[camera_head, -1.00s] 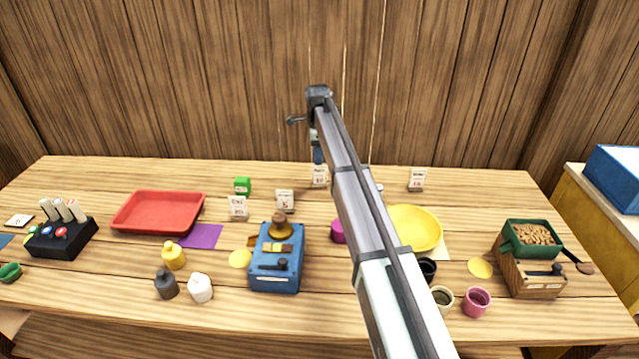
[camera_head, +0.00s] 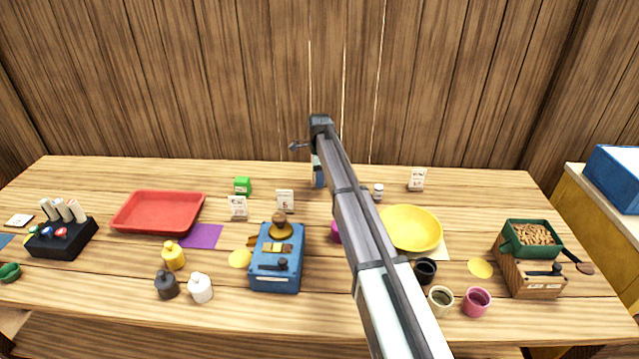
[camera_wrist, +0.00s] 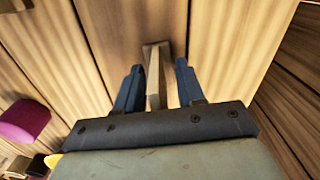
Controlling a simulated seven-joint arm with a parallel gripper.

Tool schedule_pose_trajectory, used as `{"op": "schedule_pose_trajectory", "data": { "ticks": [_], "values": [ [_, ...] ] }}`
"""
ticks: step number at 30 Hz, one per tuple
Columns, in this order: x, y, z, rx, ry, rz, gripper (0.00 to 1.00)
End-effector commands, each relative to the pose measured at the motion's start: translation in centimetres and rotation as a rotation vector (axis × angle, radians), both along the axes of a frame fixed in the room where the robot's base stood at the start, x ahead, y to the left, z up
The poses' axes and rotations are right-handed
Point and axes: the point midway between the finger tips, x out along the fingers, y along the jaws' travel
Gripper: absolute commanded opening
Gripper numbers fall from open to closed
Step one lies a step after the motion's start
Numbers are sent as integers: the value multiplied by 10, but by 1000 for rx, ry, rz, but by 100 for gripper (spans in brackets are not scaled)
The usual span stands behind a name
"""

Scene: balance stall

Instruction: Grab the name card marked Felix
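My gripper (camera_head: 318,180) points down at the back middle of the table, partly hidden by my arm. In the wrist view my gripper (camera_wrist: 158,85) is open, its two blue fingers on either side of a thin upright card (camera_wrist: 153,78). Gaps show between the card and both fingers. The card is seen from above, so its marking is not visible, and in the head view it is hidden behind my arm. Other white name cards stand at the left (camera_head: 238,207), middle (camera_head: 285,200) and right (camera_head: 417,179); their names are too small to read surely.
A blue box device (camera_head: 277,262) stands in front, with a red tray (camera_head: 159,211) left and a yellow plate (camera_head: 425,238) right. A purple thing (camera_wrist: 22,121) lies left of my gripper in the wrist view. The wooden wall rises behind the table.

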Motion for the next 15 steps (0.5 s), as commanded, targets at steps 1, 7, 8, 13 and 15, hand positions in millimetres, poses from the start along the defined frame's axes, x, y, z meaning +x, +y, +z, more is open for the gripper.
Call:
{"op": "schedule_pose_trajectory", "data": {
  "ticks": [1, 7, 8, 13, 15],
  "values": [
    [0, 0, 0, 0, 0, 0, 38],
    [0, 0, 1, 0, 0, 0, 26],
    [0, 0, 1, 0, 0, 0, 23],
    [0, 0, 1, 0, 0, 0, 7],
    [0, 0, 1, 0, 0, 0, 0]
  ]
}}
